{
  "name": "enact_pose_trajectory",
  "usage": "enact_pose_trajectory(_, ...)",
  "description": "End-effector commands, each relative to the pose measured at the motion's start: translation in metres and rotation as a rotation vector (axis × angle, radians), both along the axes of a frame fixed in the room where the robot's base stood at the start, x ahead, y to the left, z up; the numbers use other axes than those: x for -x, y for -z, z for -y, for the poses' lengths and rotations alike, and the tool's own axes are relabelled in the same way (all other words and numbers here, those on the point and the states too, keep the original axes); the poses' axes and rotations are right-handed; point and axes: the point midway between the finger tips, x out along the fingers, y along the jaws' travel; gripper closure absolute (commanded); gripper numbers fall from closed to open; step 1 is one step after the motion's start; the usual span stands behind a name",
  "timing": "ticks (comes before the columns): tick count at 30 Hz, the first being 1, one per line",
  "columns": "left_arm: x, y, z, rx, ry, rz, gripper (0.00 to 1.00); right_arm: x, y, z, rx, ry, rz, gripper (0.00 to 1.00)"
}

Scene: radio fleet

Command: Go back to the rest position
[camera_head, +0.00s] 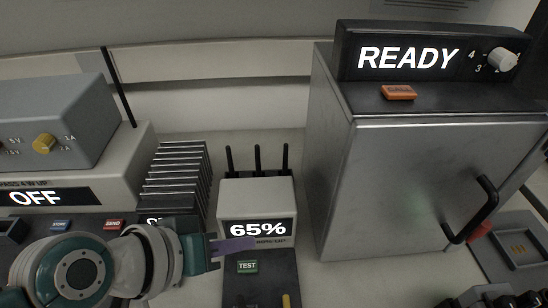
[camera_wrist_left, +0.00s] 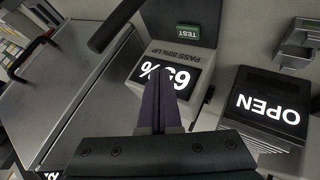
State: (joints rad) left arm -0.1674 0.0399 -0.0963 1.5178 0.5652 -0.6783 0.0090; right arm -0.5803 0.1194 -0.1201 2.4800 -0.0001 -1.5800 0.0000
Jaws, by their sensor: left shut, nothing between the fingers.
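My left gripper (camera_head: 236,246) reaches in from the lower left, with its purple fingers in front of the box with the 65% display (camera_head: 258,229). The fingers are shut with nothing between them. In the left wrist view the shut fingers (camera_wrist_left: 160,88) point at the same display (camera_wrist_left: 150,72), which appears upside down. I cannot tell whether the fingertips touch the box. My right gripper is in neither view.
A grey metal cabinet (camera_head: 400,185) with a black handle (camera_head: 486,205) stands at right, a READY unit (camera_head: 405,52) on top. An OFF unit (camera_head: 70,195) and finned block (camera_head: 177,175) stand left. An OPEN display (camera_wrist_left: 268,107) shows.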

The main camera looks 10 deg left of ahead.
Motion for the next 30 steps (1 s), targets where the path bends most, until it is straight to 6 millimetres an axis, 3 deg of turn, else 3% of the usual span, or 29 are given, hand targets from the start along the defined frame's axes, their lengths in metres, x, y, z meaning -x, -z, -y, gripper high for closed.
enact_pose_trajectory(21, 0.003, -0.003, 0.000, -0.011, 0.016, -0.004, 1.00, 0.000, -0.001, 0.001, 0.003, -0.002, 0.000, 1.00)
enact_pose_trajectory(25, 0.026, -0.021, -0.002, -0.093, 0.104, -0.031, 1.00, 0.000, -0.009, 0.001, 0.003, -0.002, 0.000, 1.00)
enact_pose_trajectory(30, 0.076, -0.058, -0.022, -0.294, 0.239, -0.114, 1.00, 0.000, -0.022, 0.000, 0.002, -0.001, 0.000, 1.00)
